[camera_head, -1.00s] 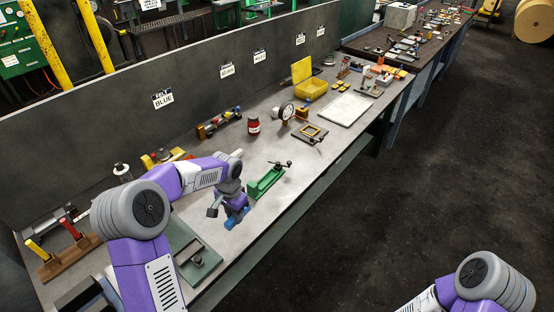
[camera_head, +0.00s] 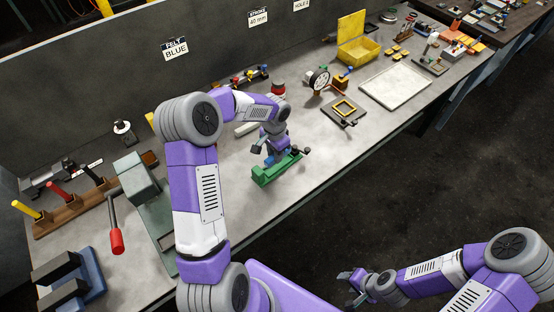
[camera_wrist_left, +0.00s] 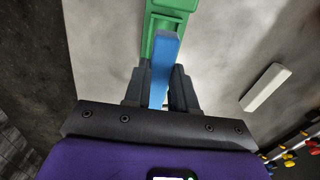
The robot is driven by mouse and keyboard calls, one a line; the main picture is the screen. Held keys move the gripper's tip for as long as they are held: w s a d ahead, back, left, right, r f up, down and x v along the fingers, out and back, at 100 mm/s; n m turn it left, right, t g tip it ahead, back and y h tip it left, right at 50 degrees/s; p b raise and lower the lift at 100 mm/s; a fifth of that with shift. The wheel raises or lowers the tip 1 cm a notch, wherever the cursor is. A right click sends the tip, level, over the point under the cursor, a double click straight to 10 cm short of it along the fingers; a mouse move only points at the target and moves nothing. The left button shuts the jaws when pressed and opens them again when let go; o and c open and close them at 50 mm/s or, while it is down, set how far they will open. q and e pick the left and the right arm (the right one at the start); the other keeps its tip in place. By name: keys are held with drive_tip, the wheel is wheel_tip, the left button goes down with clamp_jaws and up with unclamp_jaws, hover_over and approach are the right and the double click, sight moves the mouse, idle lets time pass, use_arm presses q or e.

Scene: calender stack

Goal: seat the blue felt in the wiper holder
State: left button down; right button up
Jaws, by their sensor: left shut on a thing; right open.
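The green wiper holder (camera_head: 264,176) stands on the bench in the middle of the head view. It also shows at the top of the left wrist view (camera_wrist_left: 168,10). My left gripper (camera_head: 270,153) is shut on the blue felt (camera_wrist_left: 164,55), a long bar standing out from between the fingers. The felt's far end overlaps the green holder in the left wrist view; I cannot tell whether they touch. In the head view the felt is mostly hidden by the gripper. My right gripper (camera_head: 350,284) is open and empty, off the bench's front side.
A white bar (camera_wrist_left: 266,87) lies on the bench beside the holder. A dial gauge (camera_head: 318,80), a framed plate (camera_head: 344,111) and a white tray (camera_head: 396,87) stand to the right. A red-handled lever (camera_head: 116,241) stands front left. Bare bench lies right of the holder.

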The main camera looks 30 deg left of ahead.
sight(275, 168)
use_arm(q)
wheel_tip(275, 168, down, 4)
drive_tip(key=shift+r, duration=0.1)
drive_tip(key=shift+w+f, duration=0.1)
drive_tip(key=shift+f, duration=0.3)
drive_tip(key=shift+f+b, duration=0.25)
drive_tip(key=shift+b, duration=0.25)
drive_tip(key=c, duration=0.9)
unclamp_jaws()
wheel_tip(275, 168, up, 13)
drive_tip(key=shift+f+p, duration=0.2)
drive_tip(key=shift+p, duration=0.75)
